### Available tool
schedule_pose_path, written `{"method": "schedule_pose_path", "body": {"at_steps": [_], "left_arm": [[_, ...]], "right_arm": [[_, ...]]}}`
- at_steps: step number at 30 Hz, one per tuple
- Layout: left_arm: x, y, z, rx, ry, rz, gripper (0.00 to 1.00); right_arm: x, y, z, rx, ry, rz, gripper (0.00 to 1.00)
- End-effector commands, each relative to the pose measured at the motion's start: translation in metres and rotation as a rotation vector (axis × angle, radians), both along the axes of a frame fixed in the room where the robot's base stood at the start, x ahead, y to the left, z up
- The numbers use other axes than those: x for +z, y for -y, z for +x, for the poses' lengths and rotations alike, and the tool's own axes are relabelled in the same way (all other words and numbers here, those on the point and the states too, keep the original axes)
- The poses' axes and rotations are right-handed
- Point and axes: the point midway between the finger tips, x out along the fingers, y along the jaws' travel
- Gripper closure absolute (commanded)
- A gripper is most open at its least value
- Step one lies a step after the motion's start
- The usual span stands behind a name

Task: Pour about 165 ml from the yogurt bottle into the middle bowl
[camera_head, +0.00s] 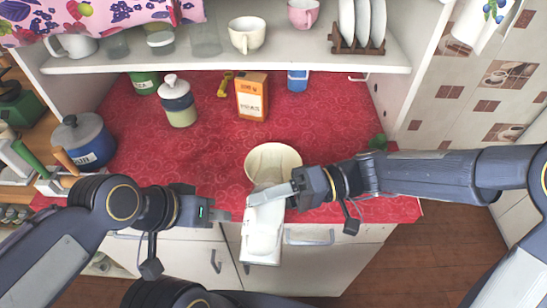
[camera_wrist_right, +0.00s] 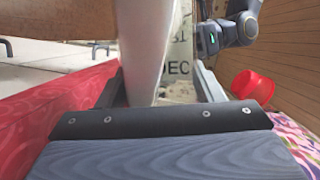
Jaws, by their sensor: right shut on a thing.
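A cream bowl (camera_head: 273,154) stands near the front edge of the red counter; no other bowl shows on the counter. My right gripper (camera_head: 290,192) is shut on the white yogurt bottle (camera_head: 262,235), just in front of the bowl. The bottle looks tilted, with its far end at the bowl's near rim. Its mouth and any flow are not clear. In the right wrist view the bottle (camera_wrist_right: 146,50) is between the fingers, and part of a lettered label shows behind. My left gripper (camera_head: 225,215) is left of the bottle, apparently empty; its finger gap is unclear.
On the red counter (camera_head: 330,130), a lidded jar (camera_head: 178,102), an orange box (camera_head: 252,96) and a blue cup (camera_head: 297,80) stand at the back. A blue pot (camera_head: 83,142) is at left. A shelf (camera_head: 220,64) with cups overhangs the back. The counter's middle is clear.

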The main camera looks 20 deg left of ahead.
Motion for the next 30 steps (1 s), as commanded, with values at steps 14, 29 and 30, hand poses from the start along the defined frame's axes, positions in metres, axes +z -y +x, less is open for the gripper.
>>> {"method": "schedule_pose_path", "body": {"at_steps": [14, 29, 30], "left_arm": [[0.011, 0.000, 0.000, 0.000, 0.000, 0.000, 0.64], [0.008, 0.000, 0.000, 0.000, 0.000, 0.000, 0.64], [0.008, 0.000, 0.000, 0.000, 0.000, 0.000, 0.64]], "right_arm": [[0.014, -0.001, 0.005, 0.000, -0.062, -0.008, 0.84], [0.010, -0.002, 0.006, 0.000, -0.123, -0.022, 0.84], [0.010, -0.002, 0.005, 0.000, -0.125, -0.022, 0.84]]}}
